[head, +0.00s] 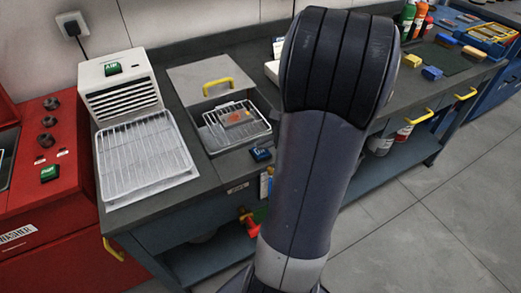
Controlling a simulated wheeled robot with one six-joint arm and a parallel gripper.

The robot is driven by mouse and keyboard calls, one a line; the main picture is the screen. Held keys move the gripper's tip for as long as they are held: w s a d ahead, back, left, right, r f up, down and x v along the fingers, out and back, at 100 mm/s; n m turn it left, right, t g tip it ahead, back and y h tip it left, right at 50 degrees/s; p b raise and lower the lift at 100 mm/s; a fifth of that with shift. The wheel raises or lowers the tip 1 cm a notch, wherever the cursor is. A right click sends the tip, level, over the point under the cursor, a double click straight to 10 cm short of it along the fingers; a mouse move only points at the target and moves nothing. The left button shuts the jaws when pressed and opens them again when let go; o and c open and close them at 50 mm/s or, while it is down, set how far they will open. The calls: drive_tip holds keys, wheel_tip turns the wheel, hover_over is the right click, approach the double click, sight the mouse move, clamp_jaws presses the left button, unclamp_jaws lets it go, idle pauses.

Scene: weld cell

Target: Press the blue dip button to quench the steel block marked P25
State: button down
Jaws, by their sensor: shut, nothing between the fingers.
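The blue button (260,154) sits on the grey bench top near its front edge, just in front of the quench tank. A steel block (244,118) with an orange-red patch rests in a wire basket (212,133) at the tank opening. Its marking is too small to read. The tank's grey lid (195,82) with a yellow handle stands behind the basket. My arm rises through the middle of the head view, to the right of the button. My gripper is not visible, so its place relative to the button cannot be told.
A white air unit (118,92) with a green button and wire rack (145,158) stands left of the tank. A red washer (40,190) with another green button is far left. Coloured blocks (432,73) and bottles (408,16) are right. My arm hides the bench's middle.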

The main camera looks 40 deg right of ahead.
sight(264, 151)
drive_tip(key=shift+f, duration=0.3)
drive_tip(key=shift+r, duration=0.1)
idle(0.4)
drive_tip(key=shift+r+p, duration=0.55)
drive_tip(key=shift+r, duration=0.3)
wheel_tip(264, 151, up, 5)
drive_tip(key=p, duration=0.4)
drive_tip(key=shift+r, duration=0.1)
drive_tip(key=shift+a, duration=0.1)
idle(0.6)
